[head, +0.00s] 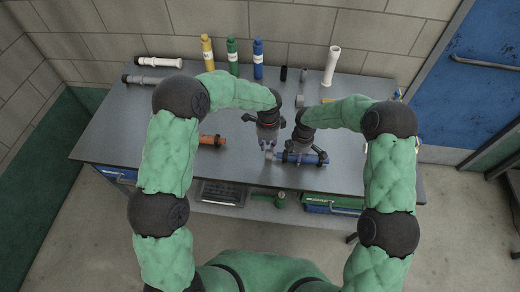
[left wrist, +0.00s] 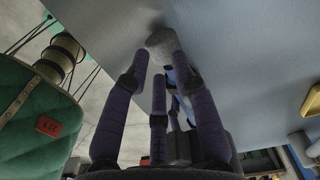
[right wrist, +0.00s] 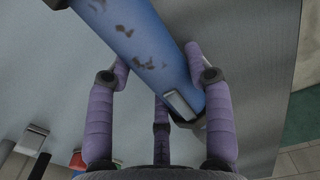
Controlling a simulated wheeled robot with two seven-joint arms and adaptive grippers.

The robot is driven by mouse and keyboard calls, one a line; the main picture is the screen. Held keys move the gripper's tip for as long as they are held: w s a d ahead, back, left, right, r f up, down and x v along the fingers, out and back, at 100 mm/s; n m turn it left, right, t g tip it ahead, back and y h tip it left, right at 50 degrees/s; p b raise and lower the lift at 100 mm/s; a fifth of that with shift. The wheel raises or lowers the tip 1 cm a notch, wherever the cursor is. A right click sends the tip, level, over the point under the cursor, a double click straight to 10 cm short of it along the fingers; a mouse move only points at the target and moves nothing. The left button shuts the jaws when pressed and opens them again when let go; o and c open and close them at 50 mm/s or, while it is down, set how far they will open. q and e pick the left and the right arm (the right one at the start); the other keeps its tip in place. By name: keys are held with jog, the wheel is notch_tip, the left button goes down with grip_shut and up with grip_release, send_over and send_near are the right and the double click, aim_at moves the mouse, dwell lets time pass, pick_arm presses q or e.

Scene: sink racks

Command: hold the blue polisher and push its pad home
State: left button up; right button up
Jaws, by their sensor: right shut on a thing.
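The blue polisher (head: 301,158) lies level just above or on the grey bench top; I cannot tell which. My right gripper (head: 302,148) is shut around its body. In the right wrist view the scuffed blue body (right wrist: 147,45) passes between the purple fingers (right wrist: 160,75). A rough grey pad (head: 269,155) is at the polisher's left end. In the left wrist view the pad (left wrist: 160,41) is just beyond my left gripper's parted fingertips (left wrist: 159,60), with the blue body behind them. My left gripper (head: 268,146) points down at that end. Whether its fingertips touch the pad is unclear.
An orange tool (head: 212,140) lies left on the bench (head: 120,135). Yellow (head: 207,52), green (head: 232,57) and blue (head: 258,58) bottles stand along the back. A white tube (head: 332,65) stands at the back right; a white pipe (head: 160,61) lies at the back left.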

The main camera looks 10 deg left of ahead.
pick_arm(q)
jog(key=shift+a+n, duration=0.45)
jog(key=shift+n, duration=0.35)
grip_shut()
jog(key=a+n+h, duration=0.1)
jog(key=a+n, duration=0.1)
jog(key=n, duration=0.2)
jog(key=a+n+g+h, duration=0.1)
jog(key=a+n, duration=0.1)
jog(key=n, duration=0.3)
jog(key=s+a+n+h, duration=0.1)
jog(key=a+n, duration=0.1)
jog(key=n, duration=0.3)
jog(key=shift+a+f+g, duration=0.15)
jog(key=shift+f+g, duration=0.1)
jog(key=shift+g, duration=0.15)
jog(key=w+a+r+n+t+h, duration=0.2)
jog(key=a+n+h, duration=0.45)
jog(key=n, duration=1.25)
jog(key=shift+g+y, duration=0.3)
jog(key=shift+y, duration=0.25)
jog(key=x, duration=0.9)
jog(key=shift+s+f, duration=0.25)
jog(key=shift+d, duration=1.85)
